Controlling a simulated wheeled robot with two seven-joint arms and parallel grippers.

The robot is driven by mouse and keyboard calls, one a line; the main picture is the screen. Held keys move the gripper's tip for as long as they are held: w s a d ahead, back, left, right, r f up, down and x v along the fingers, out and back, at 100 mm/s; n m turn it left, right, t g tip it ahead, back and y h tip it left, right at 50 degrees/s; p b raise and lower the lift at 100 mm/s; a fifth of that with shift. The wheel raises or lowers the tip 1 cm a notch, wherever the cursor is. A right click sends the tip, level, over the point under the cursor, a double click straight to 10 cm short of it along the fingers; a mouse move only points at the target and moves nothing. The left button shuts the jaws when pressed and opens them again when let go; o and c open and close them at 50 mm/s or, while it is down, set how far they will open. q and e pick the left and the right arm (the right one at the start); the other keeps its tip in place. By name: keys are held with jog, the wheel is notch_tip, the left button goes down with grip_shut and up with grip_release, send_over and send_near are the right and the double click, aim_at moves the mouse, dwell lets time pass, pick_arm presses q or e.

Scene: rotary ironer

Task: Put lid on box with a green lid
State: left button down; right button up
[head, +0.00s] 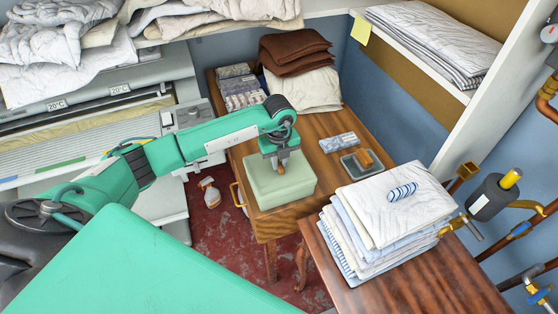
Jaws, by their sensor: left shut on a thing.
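The pale green box with its green lid (262,178) stands on a wooden table. The lid covers the box's top; I cannot tell whether it is fully seated or slightly raised. My left gripper (281,168) points down over the middle of the lid and is shut on its small brown knob. The gripper hides part of the knob and of the lid's far side. My right gripper is not in view.
On the wooden table (320,165) are a patterned packet (340,142), a small dish with a brown block (364,159) and folded brown cloths (295,50). A linen stack (385,225) with a striped roll (403,191) stands at front right.

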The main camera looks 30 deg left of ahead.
pick_arm(q)
jog(key=shift+f+b, duration=0.3)
jog(key=shift+f, duration=0.05)
dwell(0.5)
jog(key=c, duration=0.9)
grip_release()
jog(key=shift+o, duration=0.2)
jog(key=shift+r, duration=0.1)
jog(key=shift+r+p, duration=0.55)
jog(key=shift+r, duration=0.15)
jog(key=shift+r+p, duration=1.65)
jog(key=shift+r, duration=1.1)
